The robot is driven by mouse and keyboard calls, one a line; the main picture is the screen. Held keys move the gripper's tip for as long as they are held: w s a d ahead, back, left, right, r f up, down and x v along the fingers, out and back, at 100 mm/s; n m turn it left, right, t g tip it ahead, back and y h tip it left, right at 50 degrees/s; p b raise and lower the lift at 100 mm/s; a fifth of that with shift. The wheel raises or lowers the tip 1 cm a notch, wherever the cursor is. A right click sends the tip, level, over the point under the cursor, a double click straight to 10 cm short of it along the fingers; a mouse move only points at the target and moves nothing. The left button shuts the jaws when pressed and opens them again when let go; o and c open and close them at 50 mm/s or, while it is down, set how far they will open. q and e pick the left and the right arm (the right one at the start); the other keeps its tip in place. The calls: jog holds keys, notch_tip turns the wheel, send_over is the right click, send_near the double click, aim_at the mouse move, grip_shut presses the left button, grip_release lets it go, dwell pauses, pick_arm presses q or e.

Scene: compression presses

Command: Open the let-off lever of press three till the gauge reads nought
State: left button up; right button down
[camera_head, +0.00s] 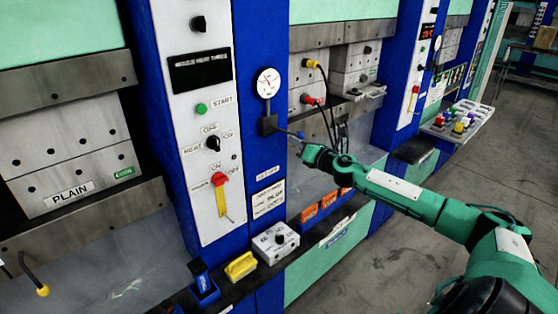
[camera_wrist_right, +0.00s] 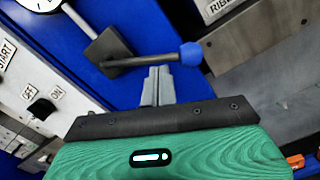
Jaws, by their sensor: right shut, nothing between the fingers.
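A round white gauge (camera_head: 268,82) with a needle sits on the blue column; its reading is too small to tell. Only its edge shows in the wrist view (camera_wrist_right: 32,5). Below it a dark square block (camera_head: 268,125) carries the let-off lever (camera_wrist_right: 145,61), a dark rod with a blue knob (camera_wrist_right: 191,54). The lever sticks out to the right, roughly level. My right gripper (camera_wrist_right: 158,74) is shut and empty, its fingertips just below the rod, between block and knob. I cannot tell whether they touch. In the head view my right gripper (camera_head: 303,150) is beside the lever.
A white control panel (camera_head: 200,120) with knobs and a red-topped yellow handle stands left of the column. Below are a grey box (camera_head: 276,243) and a yellow item (camera_head: 240,266) on a ledge. Black cables (camera_head: 328,95) hang behind the gripper. Floor at right is clear.

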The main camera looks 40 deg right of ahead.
jog(key=shift+d+r+n, duration=0.35)
jog(key=shift+r+n, duration=0.1)
jog(key=shift+n, duration=0.45)
jog(key=shift+b, duration=0.3)
